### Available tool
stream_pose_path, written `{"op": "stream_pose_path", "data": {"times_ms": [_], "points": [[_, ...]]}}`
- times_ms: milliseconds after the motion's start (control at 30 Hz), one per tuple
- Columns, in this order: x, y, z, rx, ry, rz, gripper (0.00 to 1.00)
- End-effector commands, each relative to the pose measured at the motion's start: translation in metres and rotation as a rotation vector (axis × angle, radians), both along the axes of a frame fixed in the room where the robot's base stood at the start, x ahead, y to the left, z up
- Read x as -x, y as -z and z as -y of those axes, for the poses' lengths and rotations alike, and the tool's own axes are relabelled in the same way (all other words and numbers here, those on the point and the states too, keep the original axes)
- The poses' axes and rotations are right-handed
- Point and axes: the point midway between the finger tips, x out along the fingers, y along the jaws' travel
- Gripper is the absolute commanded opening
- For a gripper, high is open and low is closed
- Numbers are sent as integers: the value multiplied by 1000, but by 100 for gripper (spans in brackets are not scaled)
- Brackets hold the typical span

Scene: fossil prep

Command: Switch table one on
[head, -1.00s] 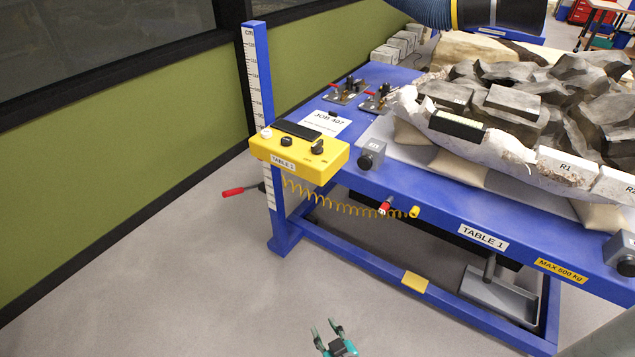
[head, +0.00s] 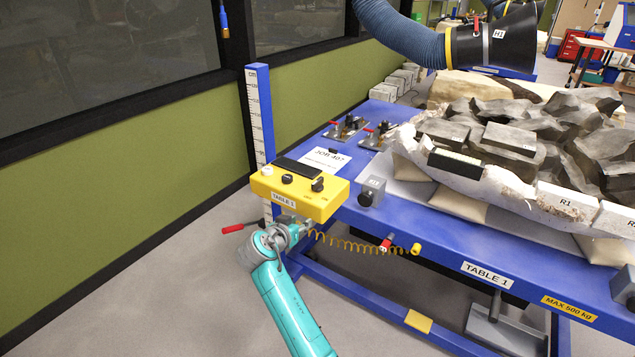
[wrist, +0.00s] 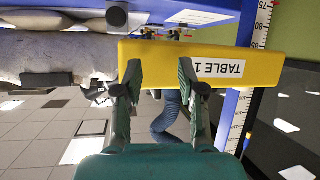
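The yellow control box (head: 330,205), labelled TABLE 1, sits at the near left corner of the blue table (head: 440,240). On its top are a white button (head: 266,170), a black button (head: 287,179) and a black knob (head: 317,184); the knob's markings are too small to read. My gripper (head: 294,226) is at the box's front, just below the label, its fingers partly hidden in the head view. In the wrist view my gripper (wrist: 159,72) is open and empty, fingers apart in front of the yellow box (wrist: 210,50). Contact cannot be told. The controls are not visible there.
A blue ruler post (head: 258,120) stands behind the box. A coiled yellow cord (head: 350,245) hangs below it. A black hose nozzle (head: 497,38) hangs above.

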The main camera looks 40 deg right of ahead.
Motion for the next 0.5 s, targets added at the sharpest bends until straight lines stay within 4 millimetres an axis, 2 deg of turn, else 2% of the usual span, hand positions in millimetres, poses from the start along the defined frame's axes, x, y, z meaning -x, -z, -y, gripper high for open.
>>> {"op": "stream_pose_path", "data": {"times_ms": [33,200,333,500], "points": [[-11,-23,5,-1,43,20,40],[-27,-74,18,-5,165,65,40],[-32,-96,22,-9,218,86,40],[-35,-102,29,-9,240,92,40]]}}
